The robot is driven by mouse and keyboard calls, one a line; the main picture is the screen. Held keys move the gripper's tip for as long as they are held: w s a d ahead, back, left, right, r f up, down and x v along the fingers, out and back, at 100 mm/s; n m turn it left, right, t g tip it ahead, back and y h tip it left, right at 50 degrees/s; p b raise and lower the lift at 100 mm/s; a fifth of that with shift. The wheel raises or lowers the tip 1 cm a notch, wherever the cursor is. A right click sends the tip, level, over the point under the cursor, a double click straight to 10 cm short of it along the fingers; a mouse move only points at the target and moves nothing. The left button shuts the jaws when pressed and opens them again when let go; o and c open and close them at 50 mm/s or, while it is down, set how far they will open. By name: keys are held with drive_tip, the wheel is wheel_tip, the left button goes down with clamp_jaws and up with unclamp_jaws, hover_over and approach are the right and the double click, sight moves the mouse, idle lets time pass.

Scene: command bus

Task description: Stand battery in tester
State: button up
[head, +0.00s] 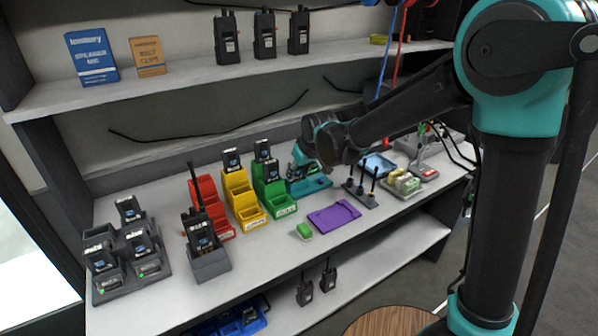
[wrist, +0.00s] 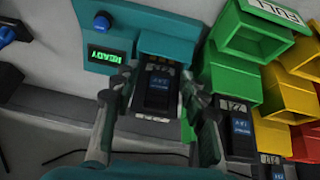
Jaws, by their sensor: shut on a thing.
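The teal tester (wrist: 140,20) lies directly beside the battery, with a blue button and a green display reading READY. The battery overlaps the tester's pocket edge in the picture; I cannot tell whether it rests on the pocket floor. In the head view my gripper (head: 303,160) is at the teal tester (head: 312,186), and the arm partly hides the contact.
Green (head: 272,192), yellow (head: 243,200) and red bins (head: 212,210) stand left of the tester, some holding batteries. A charger (head: 130,262) and a docked radio (head: 202,235) are further left. Antennas (head: 362,185) stand close on the right. A purple tray (head: 333,216) lies in front.

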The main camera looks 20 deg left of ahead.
idle(0.5)
drive_tip(key=o, duration=1.4)
drive_tip(key=v, duration=1.2)
